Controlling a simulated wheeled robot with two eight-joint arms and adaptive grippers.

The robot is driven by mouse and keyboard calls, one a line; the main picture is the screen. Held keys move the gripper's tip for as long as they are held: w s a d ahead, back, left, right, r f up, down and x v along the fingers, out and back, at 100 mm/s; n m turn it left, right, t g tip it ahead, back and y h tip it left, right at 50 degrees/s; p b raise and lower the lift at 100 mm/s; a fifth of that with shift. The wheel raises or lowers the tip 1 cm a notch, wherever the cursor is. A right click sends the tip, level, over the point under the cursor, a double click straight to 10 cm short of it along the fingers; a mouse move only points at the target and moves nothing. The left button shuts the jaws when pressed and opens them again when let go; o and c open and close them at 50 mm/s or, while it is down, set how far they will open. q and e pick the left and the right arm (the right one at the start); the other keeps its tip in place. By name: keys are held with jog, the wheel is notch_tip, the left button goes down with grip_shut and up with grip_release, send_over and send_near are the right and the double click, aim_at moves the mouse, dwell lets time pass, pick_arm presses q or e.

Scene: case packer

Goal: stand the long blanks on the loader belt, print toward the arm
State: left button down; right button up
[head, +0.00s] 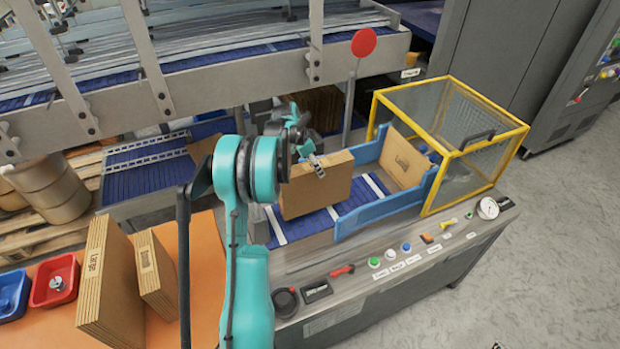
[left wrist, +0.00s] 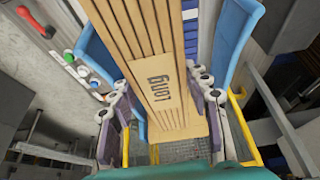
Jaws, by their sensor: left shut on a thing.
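My left gripper (head: 313,163) is shut on a brown bundle of long blanks (head: 325,187) over the loader belt (head: 308,226). The bundle stands upright on edge; I cannot tell if it touches the belt. In the left wrist view the bundle (left wrist: 150,40) runs between the two fingers (left wrist: 163,112), and its "Long" print faces the camera. Two more bundles stand on the orange table: a large one (head: 112,290) with a label hard to read, and a smaller labelled one (head: 156,272). My right gripper is out of view.
A panel of buttons (head: 390,255) runs along the front. Red (head: 54,282) and blue (head: 12,296) bins sit at the left.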

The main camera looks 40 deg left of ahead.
aim_at(315, 186)
pick_arm(q)
jog(key=shift+s+a+f, duration=0.2)
jog(key=shift+a+f, duration=0.15)
jog(key=shift+a, duration=0.15)
jog(key=shift+s+a+f, duration=0.2)
jog(key=shift+a+f, duration=0.1)
jog(key=shift+a, duration=0.15)
notch_tip(315, 186, down, 4)
jog(key=shift+r+b, duration=0.1)
jog(key=shift+b, duration=0.45)
jog(key=c, duration=0.7)
grip_release()
jog(key=shift+c, duration=0.2)
